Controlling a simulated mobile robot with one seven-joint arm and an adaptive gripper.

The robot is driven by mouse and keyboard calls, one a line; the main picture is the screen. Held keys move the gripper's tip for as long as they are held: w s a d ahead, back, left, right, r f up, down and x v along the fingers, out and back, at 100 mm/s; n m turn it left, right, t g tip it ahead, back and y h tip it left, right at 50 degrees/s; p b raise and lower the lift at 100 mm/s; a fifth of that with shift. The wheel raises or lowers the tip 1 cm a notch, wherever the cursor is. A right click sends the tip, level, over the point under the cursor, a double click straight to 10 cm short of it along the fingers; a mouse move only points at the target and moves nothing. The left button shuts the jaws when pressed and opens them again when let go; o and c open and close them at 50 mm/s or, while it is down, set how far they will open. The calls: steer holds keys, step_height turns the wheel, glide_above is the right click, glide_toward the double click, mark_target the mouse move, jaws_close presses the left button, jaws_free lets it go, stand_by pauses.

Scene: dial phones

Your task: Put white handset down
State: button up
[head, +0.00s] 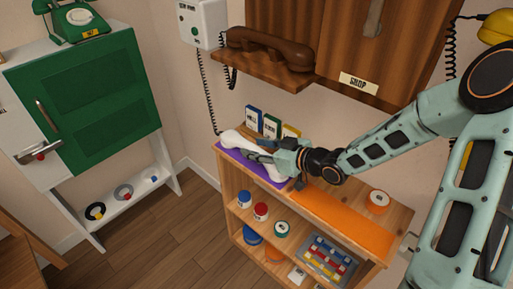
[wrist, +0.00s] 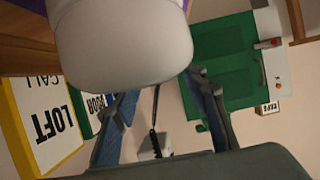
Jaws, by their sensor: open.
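The white handset (head: 236,141) lies along the purple mat (head: 262,170) on top of the wooden shelf unit, its right part partly hidden by my gripper. My gripper (head: 262,156) is low over the mat, close beside the handset. In the wrist view a rounded white end of the handset (wrist: 122,45) fills the top middle. The two fingers of my gripper (wrist: 163,88) are spread apart below it, with nothing visible between them but a dark cord and background. I cannot tell whether a finger touches the handset.
Several small upright cards (head: 271,126) stand behind the mat. A brown handset (head: 270,48) rests on a wall ledge above. A white wall phone (head: 203,20) with a cord and a green cabinet (head: 85,95) are left.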

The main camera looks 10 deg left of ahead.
steer(key=shift+r, duration=0.25)
steer(key=p+v, duration=0.3)
steer(key=v, duration=0.9)
